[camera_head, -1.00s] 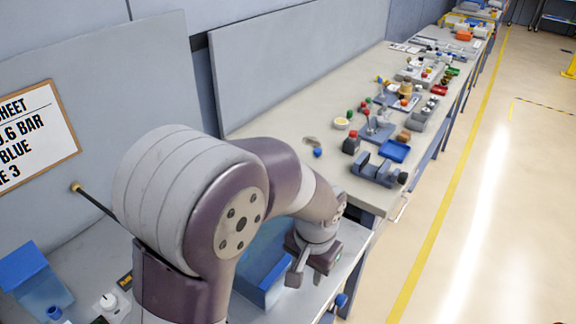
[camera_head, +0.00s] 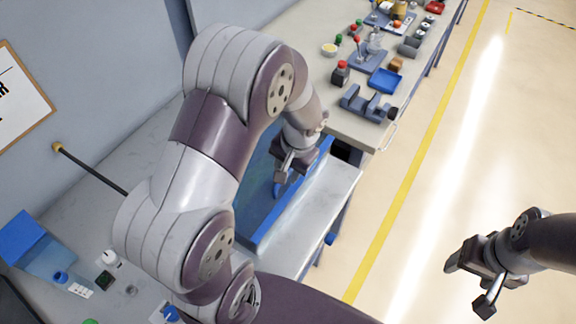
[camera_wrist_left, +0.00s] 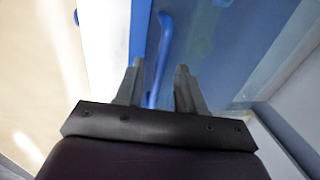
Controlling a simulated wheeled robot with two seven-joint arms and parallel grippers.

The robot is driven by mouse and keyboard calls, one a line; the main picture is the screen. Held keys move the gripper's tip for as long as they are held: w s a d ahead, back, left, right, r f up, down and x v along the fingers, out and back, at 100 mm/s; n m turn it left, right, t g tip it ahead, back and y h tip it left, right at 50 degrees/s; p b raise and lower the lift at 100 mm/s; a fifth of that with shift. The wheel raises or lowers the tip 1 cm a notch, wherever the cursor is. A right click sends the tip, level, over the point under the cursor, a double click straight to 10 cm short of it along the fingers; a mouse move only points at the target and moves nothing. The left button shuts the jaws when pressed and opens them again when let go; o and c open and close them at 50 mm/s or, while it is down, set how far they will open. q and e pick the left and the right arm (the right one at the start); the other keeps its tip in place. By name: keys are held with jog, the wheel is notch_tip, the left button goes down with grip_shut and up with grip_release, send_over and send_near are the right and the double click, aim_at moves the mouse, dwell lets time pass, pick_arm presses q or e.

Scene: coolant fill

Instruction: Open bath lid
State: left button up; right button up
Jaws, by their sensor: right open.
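The blue bath (camera_head: 262,238) stands on the grey bench, partly hidden behind my left arm. Its blue lid (camera_head: 262,172) shows beside the arm and looks closed. My left gripper (camera_head: 284,172) is over the lid, near its blue handle. In the left wrist view the two fingers (camera_wrist_left: 158,85) are apart, with the blue bar handle (camera_wrist_left: 165,45) running between or just beyond them; contact cannot be told. My right gripper (camera_head: 466,285) is open and empty, over the floor at the lower right.
A blue container (camera_head: 35,245) and small fittings lie on the bench at the left. A black rod (camera_head: 90,168) leans near the wall. The neighbouring bench holds a blue tray (camera_head: 385,81) and a grey vise-like fixture (camera_head: 365,103). The floor aisle at right is clear.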

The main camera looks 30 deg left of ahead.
pick_arm(q)
jog(key=shift+s+r, duration=0.1)
jog(key=shift+s, duration=0.2)
jog(key=shift+w+d, duration=0.1)
jog(key=shift+d, duration=0.05)
jog(key=c, duration=0.5)
jog(key=shift+w, duration=0.15)
grip_shut()
pick_arm(e)
jog(key=shift+s, duration=0.2)
